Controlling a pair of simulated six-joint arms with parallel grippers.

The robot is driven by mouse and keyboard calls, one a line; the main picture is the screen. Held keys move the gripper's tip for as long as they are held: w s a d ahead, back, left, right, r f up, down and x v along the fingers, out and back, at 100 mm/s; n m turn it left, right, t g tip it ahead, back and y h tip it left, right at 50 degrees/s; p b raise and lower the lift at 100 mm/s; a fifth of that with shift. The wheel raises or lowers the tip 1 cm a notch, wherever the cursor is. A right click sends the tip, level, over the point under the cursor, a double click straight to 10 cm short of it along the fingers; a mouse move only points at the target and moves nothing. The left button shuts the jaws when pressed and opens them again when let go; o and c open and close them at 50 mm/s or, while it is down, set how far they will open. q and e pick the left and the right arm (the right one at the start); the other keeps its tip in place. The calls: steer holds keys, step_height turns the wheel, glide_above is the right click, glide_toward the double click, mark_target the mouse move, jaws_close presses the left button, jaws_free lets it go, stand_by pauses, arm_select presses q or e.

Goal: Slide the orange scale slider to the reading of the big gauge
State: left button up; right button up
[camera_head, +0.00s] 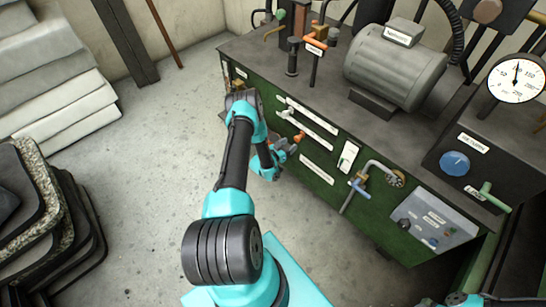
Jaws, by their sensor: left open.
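The orange scale slider (299,137) is a small orange piece on the front of the dark green machine, near a pale strip. The big gauge (516,80) is a round white dial at the right edge. Its needle points almost straight up, between the 50 and 150 marks. My left gripper (288,148) is open at the machine front, just left of and below the slider. Its fingers are small and partly hidden by the arm, so I cannot tell whether they touch the slider. My right gripper is not in view.
The machine front also carries a white-handled lever (284,113), a bent grey pipe with a blue handle (361,187) and a control panel (432,222). A grey motor (395,65) stands on top. Dark sheets (40,215) are stacked at left. The floor between is clear.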

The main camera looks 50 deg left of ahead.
arm_select(q)
steer(key=s, duration=1)
steer(key=shift+s+d, duration=0.3)
steer(key=shift+s, duration=0.1)
steer(key=w+d+r+g+h, duration=0.2)
steer(key=w+d+g, duration=0.15)
steer(key=d, duration=0.55)
steer(key=w+d+r+g+h, duration=0.25)
steer(key=d+g, duration=0.25)
steer(key=d, duration=0.5)
steer(key=s+d+r+g, duration=0.4)
steer(key=s+d, duration=0.2)
steer(key=d, duration=0.2)
steer(key=s+d+r+g, duration=0.4)
steer(key=s+d, duration=0.3)
steer(key=shift+s+d+r+m+g, duration=0.15)
steer(key=shift+d+r+m+g, duration=0.15)
steer(key=shift+d+g, duration=0.1)
